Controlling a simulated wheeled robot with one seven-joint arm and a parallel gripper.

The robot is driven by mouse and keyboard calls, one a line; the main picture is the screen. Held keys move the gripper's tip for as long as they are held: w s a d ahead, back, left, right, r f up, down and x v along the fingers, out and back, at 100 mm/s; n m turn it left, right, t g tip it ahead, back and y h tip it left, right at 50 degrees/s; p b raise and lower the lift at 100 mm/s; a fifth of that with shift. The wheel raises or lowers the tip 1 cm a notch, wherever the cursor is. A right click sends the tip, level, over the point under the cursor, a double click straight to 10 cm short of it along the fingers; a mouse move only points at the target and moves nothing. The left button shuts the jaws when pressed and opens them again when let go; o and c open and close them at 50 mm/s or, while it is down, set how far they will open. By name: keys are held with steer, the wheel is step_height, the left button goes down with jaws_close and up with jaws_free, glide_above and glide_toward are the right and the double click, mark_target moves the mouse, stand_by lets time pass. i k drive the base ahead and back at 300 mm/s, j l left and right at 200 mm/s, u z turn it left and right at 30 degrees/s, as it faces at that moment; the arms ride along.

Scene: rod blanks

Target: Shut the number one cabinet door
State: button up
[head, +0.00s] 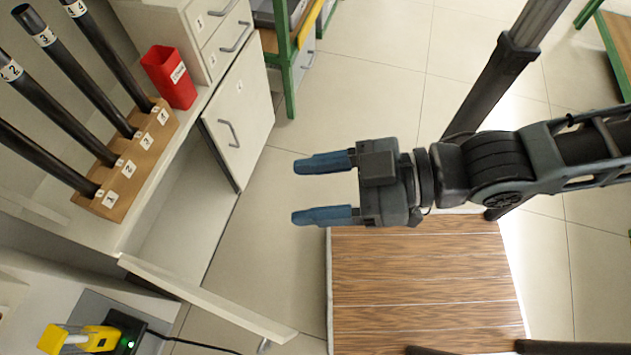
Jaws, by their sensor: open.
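An open cabinet door (205,298) swings out from the left end of the cabinet, seen almost along its top edge. A bit of its handle (263,345) shows beyond its free end. Its number is hidden. The cabinet opening (180,215) beside it is exposed. The other cabinet door (245,125) is shut, with a grey handle and a label too small to read surely. My gripper (325,189) is open and empty, its two blue fingers pointing left. It is above the floor, apart from both doors, up and right of the open door's free end.
A wooden rack (125,170) with numbered dark rods and a red cup (169,77) stand on the counter. Drawers (215,35) are behind. A wood-topped surface (425,285) is below my arm. A yellow tool (80,338) sits lower left. Pale floor (275,235) is clear between.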

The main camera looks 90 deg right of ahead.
mark_target(278, 333)
steer(key=k+j+z, duration=0.2)
steer(key=j, duration=0.4)
steer(key=k+j+z, duration=0.15)
steer(key=k+j, duration=0.35)
steer(key=k+j+z, duration=0.2)
steer(key=k+j, duration=0.15)
steer(key=j, duration=0.25)
steer(key=i+j, duration=0.15)
